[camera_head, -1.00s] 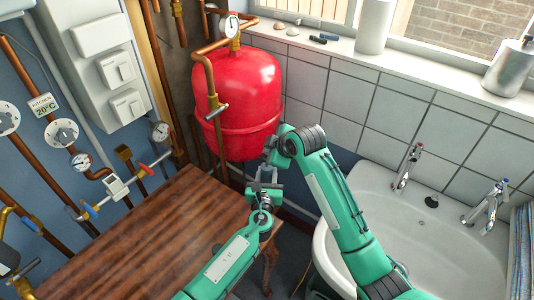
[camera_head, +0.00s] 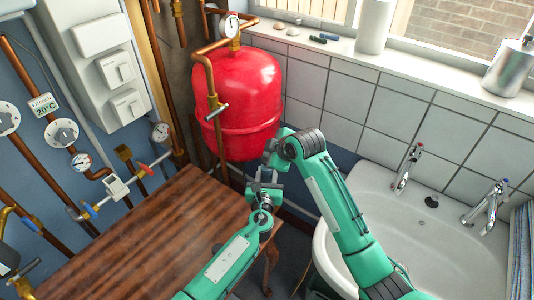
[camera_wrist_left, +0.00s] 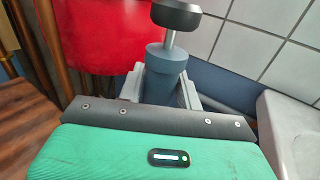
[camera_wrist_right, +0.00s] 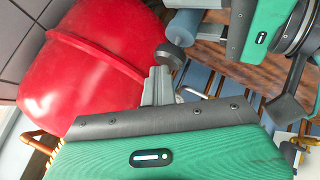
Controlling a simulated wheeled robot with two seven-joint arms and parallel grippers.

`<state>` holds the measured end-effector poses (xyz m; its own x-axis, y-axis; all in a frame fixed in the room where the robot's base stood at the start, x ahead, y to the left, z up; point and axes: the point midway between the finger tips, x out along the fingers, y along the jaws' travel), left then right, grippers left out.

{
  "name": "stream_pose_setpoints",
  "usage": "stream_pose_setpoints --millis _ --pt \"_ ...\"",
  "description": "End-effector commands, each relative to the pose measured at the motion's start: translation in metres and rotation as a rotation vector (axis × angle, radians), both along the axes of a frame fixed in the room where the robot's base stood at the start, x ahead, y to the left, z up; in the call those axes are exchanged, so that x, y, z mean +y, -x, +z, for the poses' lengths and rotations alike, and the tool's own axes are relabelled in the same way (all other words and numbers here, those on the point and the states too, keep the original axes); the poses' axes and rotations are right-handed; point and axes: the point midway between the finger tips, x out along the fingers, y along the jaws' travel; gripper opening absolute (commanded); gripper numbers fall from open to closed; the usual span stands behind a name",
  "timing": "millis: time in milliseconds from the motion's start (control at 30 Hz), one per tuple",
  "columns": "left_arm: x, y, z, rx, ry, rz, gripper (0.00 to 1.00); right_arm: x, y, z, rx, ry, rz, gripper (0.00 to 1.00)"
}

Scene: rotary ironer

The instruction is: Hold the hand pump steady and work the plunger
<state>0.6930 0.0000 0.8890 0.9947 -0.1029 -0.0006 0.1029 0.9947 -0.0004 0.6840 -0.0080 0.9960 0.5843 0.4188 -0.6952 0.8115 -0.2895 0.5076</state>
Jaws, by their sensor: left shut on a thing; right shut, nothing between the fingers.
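The hand pump has a blue-grey barrel (camera_wrist_left: 166,72), a thin pale rod (camera_wrist_left: 169,40) and a dark round knob (camera_wrist_left: 176,14). My left gripper (camera_wrist_left: 163,88) is shut around the barrel, one finger on each side. My right gripper (camera_wrist_right: 160,74) is shut and empty, its fingertips close beside the knob (camera_wrist_right: 171,57); whether they touch it I cannot tell. The barrel also shows in the right wrist view (camera_wrist_right: 184,26). In the head view my left gripper (camera_head: 264,190) is just below my right gripper (camera_head: 270,154), and they largely hide the pump.
A red tank (camera_head: 240,100) stands close behind the grippers. A wooden table (camera_head: 150,230) is at the left, below pipes and gauges. A white basin (camera_head: 440,245) with two taps is at the right. The tiled wall (camera_head: 350,95) is behind.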

Motion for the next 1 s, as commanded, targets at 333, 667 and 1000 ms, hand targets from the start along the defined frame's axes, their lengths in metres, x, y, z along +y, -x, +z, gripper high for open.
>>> stream_pose_setpoints --millis 333,667,1000 --pt "0.000 0.000 0.000 0.000 0.000 0.000 0.08 -0.001 0.000 -0.007 0.004 0.002 0.001 0.00" --pt "0.000 0.000 0.000 0.000 0.000 -0.001 0.08 -0.001 0.001 -0.011 0.005 0.003 -0.001 0.00" --pt "0.000 0.000 0.000 -0.001 0.000 0.000 0.08 -0.001 0.001 -0.013 0.006 0.003 0.000 0.00"
